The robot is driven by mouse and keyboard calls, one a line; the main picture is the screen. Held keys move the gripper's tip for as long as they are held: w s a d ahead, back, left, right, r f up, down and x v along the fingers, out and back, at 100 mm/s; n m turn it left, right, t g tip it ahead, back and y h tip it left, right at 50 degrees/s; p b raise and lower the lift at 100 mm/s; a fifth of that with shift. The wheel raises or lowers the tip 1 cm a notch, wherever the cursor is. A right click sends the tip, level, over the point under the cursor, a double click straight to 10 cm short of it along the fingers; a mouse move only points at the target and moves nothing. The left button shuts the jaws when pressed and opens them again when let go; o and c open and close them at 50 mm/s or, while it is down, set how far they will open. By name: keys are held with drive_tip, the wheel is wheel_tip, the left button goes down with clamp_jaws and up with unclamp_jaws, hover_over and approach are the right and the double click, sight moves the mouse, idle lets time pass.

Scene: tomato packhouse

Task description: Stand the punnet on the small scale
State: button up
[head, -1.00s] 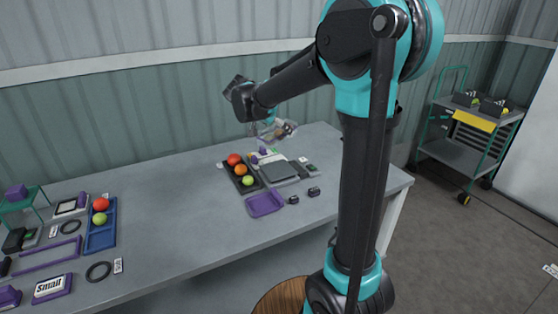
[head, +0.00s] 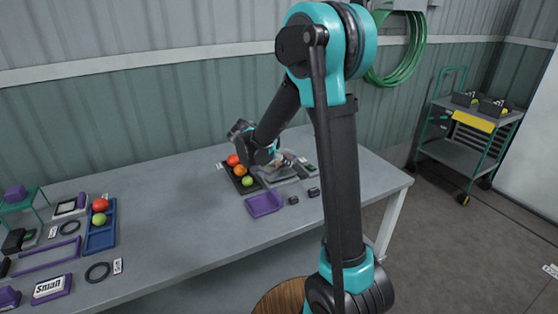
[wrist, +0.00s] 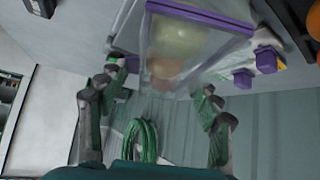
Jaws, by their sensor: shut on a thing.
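My gripper (wrist: 160,105) is shut on a clear punnet (wrist: 190,45) with a purple rim. A pale tomato and an orange one show through its wall in the wrist view. In the head view my gripper is over the right part of the table. The punnet is mostly hidden there behind my wrist, above or very near a grey flat plate (head: 290,178) that looks like a scale. I cannot tell whether punnet and plate touch. The punnet looks tilted in the wrist view, but that camera is itself turned.
A black tray (head: 231,177) of tomatoes lies left of the plate, a purple tray (head: 264,204) in front. Small black items (head: 293,200) lie nearby. Purple blocks (wrist: 242,78) are close to the punnet. A blue tray (head: 101,242) stands far left; the table's middle is clear.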

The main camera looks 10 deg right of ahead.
drive_tip(key=o, duration=1.2)
drive_tip(key=shift+r, duration=0.1)
drive_tip(key=v, duration=1.1)
drive_tip(key=s+d+f+n+y, duration=0.1)
drive_tip(key=s+d+f+n, duration=0.1)
drive_tip(key=s, duration=0.4)
drive_tip(key=s+d+f+n+g+y, duration=0.1)
drive_tip(key=s+d+f+n+y, duration=0.1)
drive_tip(key=s+d+f, duration=0.3)
drive_tip(key=s+d+f+n+g+y, duration=0.1)
drive_tip(key=s+d+f+n+y, duration=0.1)
drive_tip(key=s, duration=0.5)
drive_tip(key=shift+s+d+f+n, duration=0.2)
drive_tip(key=shift+d+f+n, duration=0.15)
drive_tip(key=shift+f, duration=0.15)
drive_tip(key=shift+s+d+f+n, duration=0.2)
drive_tip(key=shift+d+f+n, duration=0.15)
drive_tip(key=shift+f, duration=0.15)
drive_tip(key=s+f, duration=0.1)
drive_tip(key=s+f+n+y, duration=0.1)
drive_tip(key=s, duration=0.1)
drive_tip(key=s+f+n, duration=0.1)
drive_tip(key=s, duration=0.1)
drive_tip(key=shift+s+a+y, duration=0.15)
drive_tip(key=shift+y, duration=0.15)
drive_tip(key=shift+s+a+f+n, duration=0.1)
drive_tip(key=shift+s+f+n, duration=0.1)
drive_tip(key=shift+s+n, duration=0.1)
